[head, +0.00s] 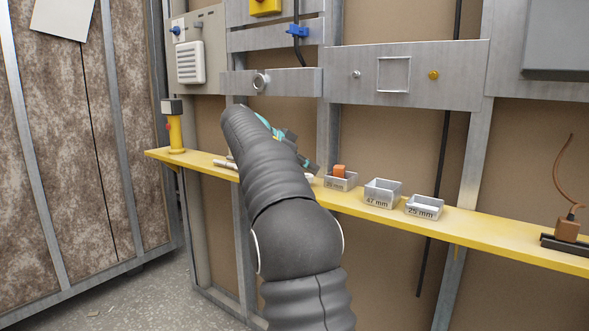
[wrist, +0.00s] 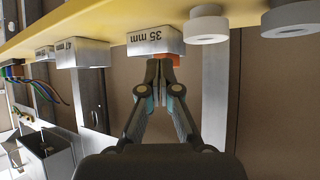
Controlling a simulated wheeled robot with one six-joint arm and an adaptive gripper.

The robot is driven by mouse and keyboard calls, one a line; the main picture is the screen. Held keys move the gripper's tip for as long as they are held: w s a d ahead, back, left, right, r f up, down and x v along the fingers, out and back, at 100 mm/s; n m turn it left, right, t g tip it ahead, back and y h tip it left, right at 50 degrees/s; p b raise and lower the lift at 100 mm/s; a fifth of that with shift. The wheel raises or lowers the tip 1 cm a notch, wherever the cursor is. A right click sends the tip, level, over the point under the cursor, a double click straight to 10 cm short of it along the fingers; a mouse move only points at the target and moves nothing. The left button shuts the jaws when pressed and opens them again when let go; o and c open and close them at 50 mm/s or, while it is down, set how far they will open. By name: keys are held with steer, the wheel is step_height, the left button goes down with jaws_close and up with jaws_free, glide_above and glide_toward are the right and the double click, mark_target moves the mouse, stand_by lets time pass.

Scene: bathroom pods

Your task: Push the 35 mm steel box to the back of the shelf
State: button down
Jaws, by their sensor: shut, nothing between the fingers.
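The 35 mm steel box (head: 341,184) stands on the yellow shelf (head: 478,233), just right of my arm in the head view, with an orange block (head: 340,170) in it. In the wrist view, which is upside down, the box's labelled front (wrist: 154,41) faces me. The orange block (wrist: 170,59) shows at its rim. My gripper (wrist: 161,66) is shut and empty, its tips right at the front of the box. I cannot tell whether they touch it. In the head view my arm hides most of the gripper.
The 47 mm box (head: 383,194) and the 25 mm box (head: 424,208) stand to the right on the shelf. A white round piece (wrist: 206,27) sits beside the 35 mm box in the wrist view. A yellow post (head: 175,134) stands at the shelf's left end.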

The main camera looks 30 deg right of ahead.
mark_target(328, 177)
steer(key=d, duration=0.4)
steer(key=shift+s, duration=0.2)
steer(key=shift+f, duration=0.55)
steer(key=shift+a+f+b, duration=0.1)
steer(key=shift+f+b, duration=0.2)
steer(key=shift+b, duration=0.05)
steer(key=shift+a, duration=0.6)
